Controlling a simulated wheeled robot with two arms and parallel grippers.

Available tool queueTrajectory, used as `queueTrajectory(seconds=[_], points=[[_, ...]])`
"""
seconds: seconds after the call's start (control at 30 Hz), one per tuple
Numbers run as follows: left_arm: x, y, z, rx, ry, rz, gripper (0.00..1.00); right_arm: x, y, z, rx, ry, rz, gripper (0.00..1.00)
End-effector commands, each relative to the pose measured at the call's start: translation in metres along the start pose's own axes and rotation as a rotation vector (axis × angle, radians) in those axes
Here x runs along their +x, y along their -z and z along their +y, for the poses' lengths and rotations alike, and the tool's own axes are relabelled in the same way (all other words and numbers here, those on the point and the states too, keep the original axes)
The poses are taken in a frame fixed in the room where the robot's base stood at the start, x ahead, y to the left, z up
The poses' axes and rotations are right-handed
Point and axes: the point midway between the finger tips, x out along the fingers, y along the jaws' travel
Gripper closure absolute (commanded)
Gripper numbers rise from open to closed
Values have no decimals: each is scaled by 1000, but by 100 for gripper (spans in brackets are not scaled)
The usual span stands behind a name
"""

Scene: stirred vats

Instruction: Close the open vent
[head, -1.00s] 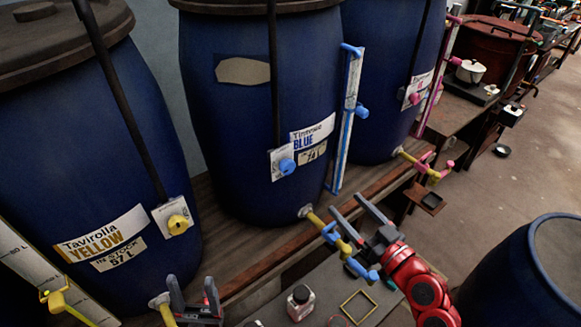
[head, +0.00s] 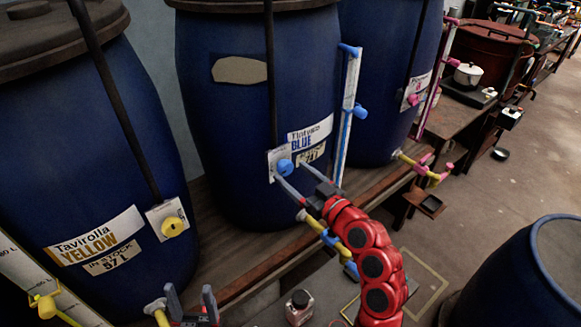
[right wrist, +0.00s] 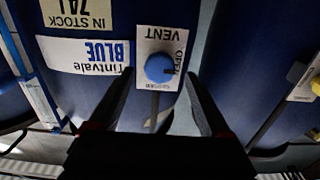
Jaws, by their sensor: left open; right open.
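The blue vent knob (head: 285,166) sits on a white plate on the front of the middle vat (head: 225,120), labelled Tintvale BLUE. In the right wrist view the knob (right wrist: 159,68) appears upside down, its dark pointer turned toward the word OPEN on the vent plate (right wrist: 157,37). My right gripper (head: 289,171) is open, its fingers pointing at the knob, one toward each side. Whether they touch it cannot be told. My left gripper (head: 190,294) is open and empty at the lower left, by the Tavirolla YELLOW vat (head: 90,170).
The yellow vat has a yellow knob (head: 173,227); the far vat has a pink knob (head: 413,100). A blue-and-white gauge (head: 347,120) stands right of the middle vat. A small bottle (head: 299,308) stands below. A dark vat (head: 525,270) is at the lower right.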

Motion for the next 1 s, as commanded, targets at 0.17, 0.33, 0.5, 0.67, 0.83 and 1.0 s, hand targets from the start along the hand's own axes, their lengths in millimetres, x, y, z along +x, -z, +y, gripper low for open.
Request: queueTrajectory(seconds=[0.17,0.33,0.5,0.67,0.83,1.0], points=[[7,1,0,0,0,0,36,18,0,0,2,1,-2,19],[8,1,0,0,0,0,36,22,-1,0,1,-1,-1,19],[7,1,0,0,0,0,36,22,-2,0,1,-1,-1,19],[7,1,0,0,0,0,36,22,-2,0,1,-1,-1,46],[7,1,0,0,0,0,36,21,-2,0,1,-1,-1,76],[7,1,0,0,0,0,36,21,-2,0,1,-1,-1,100]])
